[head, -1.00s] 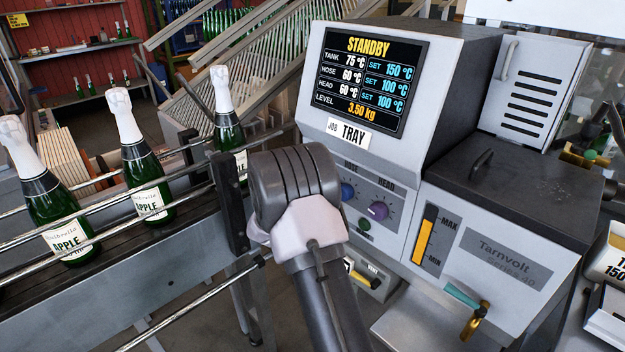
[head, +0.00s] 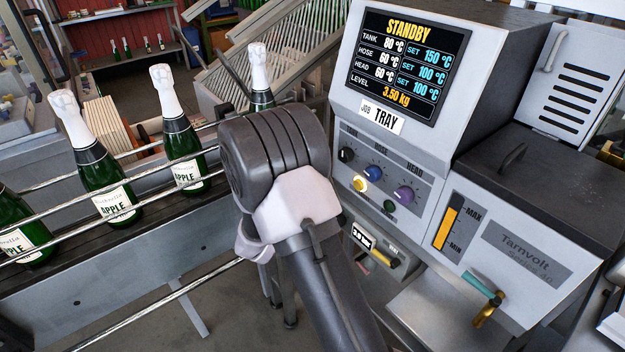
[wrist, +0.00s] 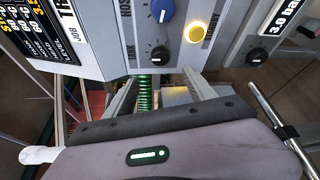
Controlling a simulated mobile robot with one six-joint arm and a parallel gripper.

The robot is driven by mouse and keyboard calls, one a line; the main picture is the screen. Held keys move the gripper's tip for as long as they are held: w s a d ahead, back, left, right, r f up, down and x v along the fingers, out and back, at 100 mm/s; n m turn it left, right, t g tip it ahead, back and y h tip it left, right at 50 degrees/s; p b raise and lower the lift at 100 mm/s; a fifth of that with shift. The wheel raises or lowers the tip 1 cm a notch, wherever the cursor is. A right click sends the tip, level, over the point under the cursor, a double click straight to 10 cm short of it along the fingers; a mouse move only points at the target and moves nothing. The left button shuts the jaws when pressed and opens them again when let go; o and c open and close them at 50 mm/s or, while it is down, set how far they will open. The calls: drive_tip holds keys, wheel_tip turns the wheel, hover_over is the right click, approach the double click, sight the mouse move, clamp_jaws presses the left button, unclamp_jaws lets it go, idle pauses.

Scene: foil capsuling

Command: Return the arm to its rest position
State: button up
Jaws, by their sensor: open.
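My arm (head: 280,170) is bent up in front of the grey melter in the head view, between the conveyor and the control panel. It hides the fingers of my gripper there. In the wrist view my gripper (wrist: 160,90) is open and empty, its fingers apart below the panel's knobs. The lit yellow standby button (head: 360,184) glows on the panel and shows in the wrist view too (wrist: 196,32). The screen (head: 410,62) reads STANDBY, tank 80 °C, hose and head 60 °C, level 3.50 kg.
Foil-topped green bottles (head: 105,180) stand on the conveyor behind metal rails (head: 160,195) at left. A brass valve with a teal handle (head: 480,292) juts out at lower right.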

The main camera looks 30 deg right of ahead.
drive_tip(key=shift+v, duration=1.5)
drive_tip(key=shift+s, duration=0.1)
